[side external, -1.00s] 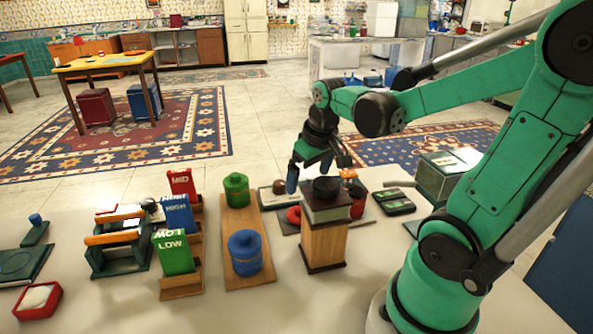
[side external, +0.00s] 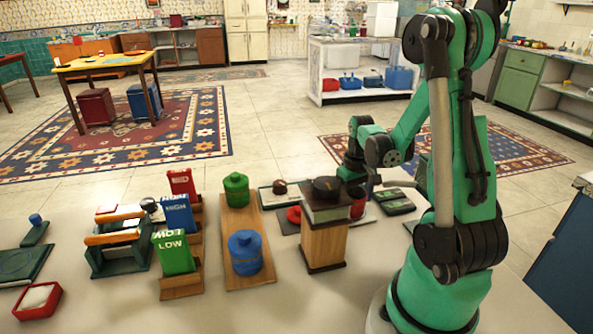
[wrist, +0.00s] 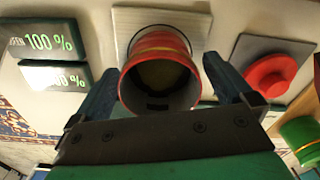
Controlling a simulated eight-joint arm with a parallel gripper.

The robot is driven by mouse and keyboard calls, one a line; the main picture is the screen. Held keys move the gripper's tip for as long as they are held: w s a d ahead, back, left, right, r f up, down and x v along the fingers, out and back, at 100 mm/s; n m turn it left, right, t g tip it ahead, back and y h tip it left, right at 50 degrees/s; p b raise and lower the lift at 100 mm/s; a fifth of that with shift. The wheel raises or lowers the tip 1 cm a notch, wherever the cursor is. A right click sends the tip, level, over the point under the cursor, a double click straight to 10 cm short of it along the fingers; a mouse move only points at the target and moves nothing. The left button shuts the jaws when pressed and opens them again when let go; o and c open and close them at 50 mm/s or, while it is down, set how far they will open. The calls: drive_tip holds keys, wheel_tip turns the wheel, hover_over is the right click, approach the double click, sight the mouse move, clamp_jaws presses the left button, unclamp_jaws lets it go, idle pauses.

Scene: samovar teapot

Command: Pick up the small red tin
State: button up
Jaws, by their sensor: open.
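The small red tin (wrist: 160,75) stands in the wrist view on a pale square plate (wrist: 125,22). Its top is open, with a dark hollow inside and a yellowish patch within. My gripper (wrist: 162,66) is open, with one finger on each side of the tin; a gap shows at the left, and contact at the right is hard to tell. In the side view the tin (side external: 358,208) is partly hidden behind a wooden stand, and my fingers are largely hidden there. A red lid (wrist: 272,76) lies on a dark square to the tin's right.
The tall wooden stand (side external: 325,244) with a dark round piece on top is close to my gripper. A display panel (side external: 395,203) lies right of it. Green (side external: 236,190) and blue (side external: 245,252) tins stand on a wooden board to the left.

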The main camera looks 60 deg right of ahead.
drive_tip(key=shift+f, duration=0.15)
drive_tip(key=shift+c, duration=0.2)
drive_tip(key=c, duration=1.4)
drive_tip(key=shift+o, duration=0.2)
